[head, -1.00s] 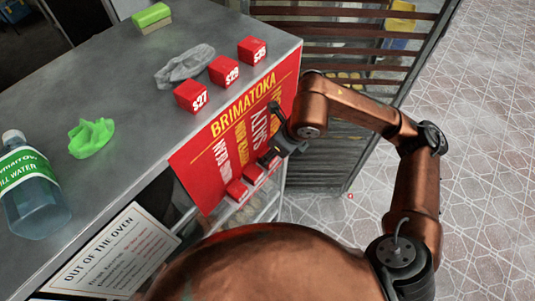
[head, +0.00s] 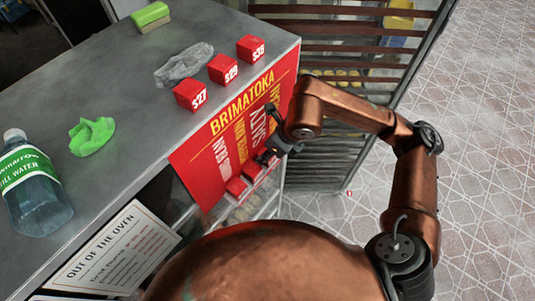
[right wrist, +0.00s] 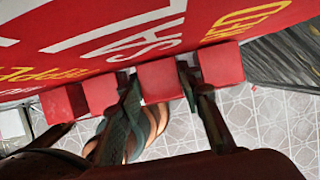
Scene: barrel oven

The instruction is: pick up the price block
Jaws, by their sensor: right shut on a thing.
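Three red price blocks stand in a row on the grey counter: $27 (head: 190,96), $29 (head: 223,70) and $39 (head: 251,48). More red blocks sit lower, along the bottom of the red sign (head: 207,160); two of them show, a nearer one (head: 236,187) and a farther one (head: 252,170). My right gripper (head: 270,152) is at this lower row, in front of the sign. In the right wrist view, its fingers stand on either side of a red block (right wrist: 161,82) and are shut on it. No price shows on that block. My left gripper is not in view.
Other lower blocks flank the fingers closely in the right wrist view, on the left (right wrist: 101,92) and right (right wrist: 221,64). The counter holds a water bottle (head: 33,190), green cloth (head: 91,136), grey cloth (head: 184,65) and green sponge (head: 151,14). Tiled floor (head: 480,150) is clear at right.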

